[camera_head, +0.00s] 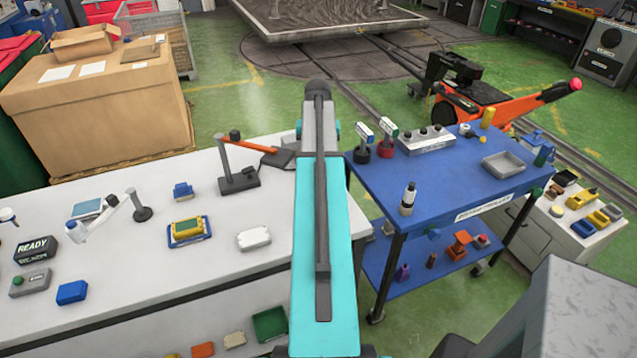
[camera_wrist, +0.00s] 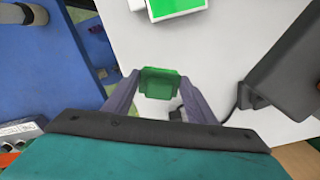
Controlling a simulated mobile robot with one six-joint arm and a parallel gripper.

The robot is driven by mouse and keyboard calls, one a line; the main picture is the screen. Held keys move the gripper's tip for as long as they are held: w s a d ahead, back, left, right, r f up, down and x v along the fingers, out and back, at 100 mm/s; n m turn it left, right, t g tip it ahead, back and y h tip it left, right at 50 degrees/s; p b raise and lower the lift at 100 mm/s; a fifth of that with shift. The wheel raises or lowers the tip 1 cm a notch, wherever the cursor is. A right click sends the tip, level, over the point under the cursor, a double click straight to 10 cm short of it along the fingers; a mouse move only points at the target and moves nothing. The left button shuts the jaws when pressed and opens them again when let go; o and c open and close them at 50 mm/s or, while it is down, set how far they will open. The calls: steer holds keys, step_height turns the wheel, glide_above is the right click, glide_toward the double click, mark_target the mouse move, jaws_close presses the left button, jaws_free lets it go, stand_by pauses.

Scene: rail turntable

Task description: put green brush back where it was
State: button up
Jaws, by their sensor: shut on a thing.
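The green brush shows in the wrist view as a green block (camera_wrist: 160,83) between the two fingers of my gripper (camera_wrist: 160,88). My gripper is shut on it, above the white bench top (camera_wrist: 225,45). Only the top part of the brush shows clearly; a paler part lies below it, and its full shape cannot be told. In the head view my own teal arm hides both gripper and brush. Where the brush stood before is not shown.
The white workbench (camera_head: 130,240) bears a black stand (camera_head: 238,183), a white box (camera_head: 254,239) and a yellow device (camera_head: 188,229). The blue cart (camera_head: 450,185) stands close on the right with a bottle (camera_head: 408,199) and a grey tray (camera_head: 503,164). A gap separates bench and cart.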

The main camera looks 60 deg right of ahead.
steer(key=shift+f+b, duration=0.55)
steer(key=shift+f, duration=0.8)
steer(key=shift+f+b, duration=1.25)
steer(key=shift+f, duration=0.65)
steer(key=shift+f, duration=0.15)
steer(key=o, duration=1)
steer(key=shift+o, duration=0.2)
steer(key=shift+r+p, duration=3.8)
steer(key=shift+r, duration=2.4)
steer(key=shift+s, duration=0.15)
